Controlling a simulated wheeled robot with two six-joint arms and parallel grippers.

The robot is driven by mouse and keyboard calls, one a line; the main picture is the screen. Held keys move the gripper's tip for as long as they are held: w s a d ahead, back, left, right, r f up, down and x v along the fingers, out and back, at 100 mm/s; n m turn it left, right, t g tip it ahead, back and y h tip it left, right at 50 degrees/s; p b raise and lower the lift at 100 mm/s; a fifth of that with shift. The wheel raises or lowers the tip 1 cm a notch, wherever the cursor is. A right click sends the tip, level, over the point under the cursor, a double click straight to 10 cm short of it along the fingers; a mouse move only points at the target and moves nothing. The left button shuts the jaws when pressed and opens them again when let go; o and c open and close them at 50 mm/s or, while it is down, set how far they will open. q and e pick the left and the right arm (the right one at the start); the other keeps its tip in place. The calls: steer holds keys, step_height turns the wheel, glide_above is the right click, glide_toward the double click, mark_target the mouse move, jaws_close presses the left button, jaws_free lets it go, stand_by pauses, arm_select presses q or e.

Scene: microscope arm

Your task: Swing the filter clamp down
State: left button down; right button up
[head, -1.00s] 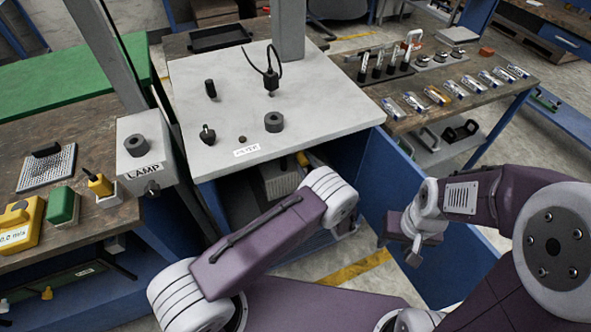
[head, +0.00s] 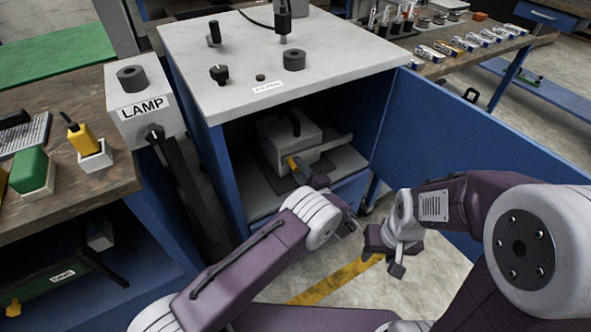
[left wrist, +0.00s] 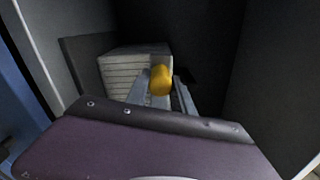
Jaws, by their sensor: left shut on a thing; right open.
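The filter clamp shows as a yellow grip (head: 292,164) with a pale bar (head: 334,143) beside it, inside the open blue cabinet, in front of a grey box (head: 283,138). My left gripper (left wrist: 167,92) reaches into the cabinet and is shut on the yellow grip, which also shows between its fingertips in the left wrist view (left wrist: 161,79). In the head view my left wrist partly hides the gripper. The clamp's pivot cannot be made out clearly. My right gripper (head: 376,251) is open and empty, low in front of the cabinet, apart from the clamp.
The blue cabinet door (head: 478,140) stands open to the right. Cabinet walls enclose the left gripper closely. A lamp box (head: 142,108) stands left of the cabinet on a post. The white cabinet top (head: 210,95) carries several dark knobs. Floor in front is free.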

arm_select(q)
steer(key=shift+s+f+n+b, duration=0.1)
steer(key=shift+f+n+b, duration=0.55)
steer(key=shift+f, duration=0.6)
arm_select(e)
steer(key=shift+s+a+f, duration=0.1)
steer(key=shift+f, duration=0.5)
steer(key=shift+s+a+f, duration=0.1)
steer(key=shift+f, duration=0.5)
arm_select(q)
steer(key=shift+f, duration=0.15)
steer(key=c, duration=1.3)
jaws_free()
steer(key=shift+o, duration=1)
arm_select(e)
steer(key=shift+f, duration=0.1)
